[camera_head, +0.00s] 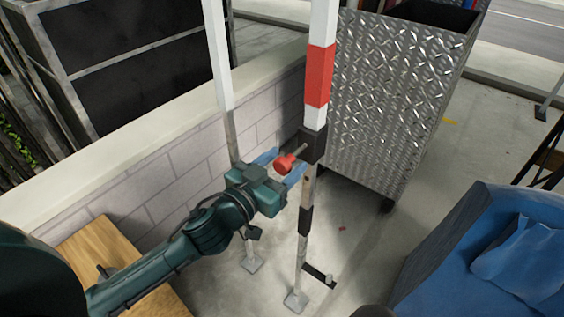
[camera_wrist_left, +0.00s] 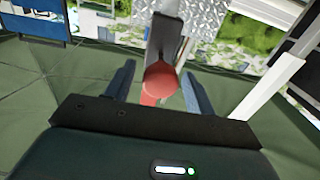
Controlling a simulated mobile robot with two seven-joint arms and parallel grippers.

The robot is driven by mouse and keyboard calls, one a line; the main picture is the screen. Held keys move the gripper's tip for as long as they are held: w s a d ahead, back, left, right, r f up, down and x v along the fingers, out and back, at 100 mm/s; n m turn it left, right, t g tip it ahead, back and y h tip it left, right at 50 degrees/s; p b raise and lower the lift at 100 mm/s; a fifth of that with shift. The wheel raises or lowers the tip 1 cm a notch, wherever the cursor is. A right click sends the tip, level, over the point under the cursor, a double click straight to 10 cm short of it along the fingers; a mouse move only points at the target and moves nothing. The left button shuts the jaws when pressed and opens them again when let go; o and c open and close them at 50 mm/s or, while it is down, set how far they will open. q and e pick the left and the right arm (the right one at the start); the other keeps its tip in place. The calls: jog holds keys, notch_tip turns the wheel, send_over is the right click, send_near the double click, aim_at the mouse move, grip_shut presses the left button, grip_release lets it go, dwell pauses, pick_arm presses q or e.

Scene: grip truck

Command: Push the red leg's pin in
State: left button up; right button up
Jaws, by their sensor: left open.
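The red leg (camera_head: 319,78) is a white post with a red band, standing upright at the centre of the head view. A black collar (camera_head: 313,146) sits below the band. The pin (camera_head: 284,164) has a round red knob and sticks out from the collar toward my left gripper. My left gripper (camera_head: 284,166) is open, its two blue fingers on either side of the knob. In the left wrist view the knob (camera_wrist_left: 160,79) lies between the spread fingers (camera_wrist_left: 158,72), with gaps at both sides. My right gripper is out of view.
A second white leg (camera_head: 218,60) stands to the left, near a low block wall (camera_head: 150,185). A diamond-plate metal box (camera_head: 390,100) stands behind the red leg at right. A blue covered object (camera_head: 490,235) is at lower right. A wooden surface (camera_head: 100,255) lies below my left arm.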

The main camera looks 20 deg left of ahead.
aim_at(292, 156)
pick_arm(q)
grip_shut()
jog(key=shift+p+x, duration=0.3)
jog(key=shift+x, duration=2)
jog(key=shift+c, duration=1.9)
grip_release()
jog(key=o, duration=0.3)
jog(key=shift+w+d, duration=0.1)
jog(key=shift+w, duration=0.1)
jog(key=shift+o, duration=0.4)
jog(key=shift+s, duration=0.1)
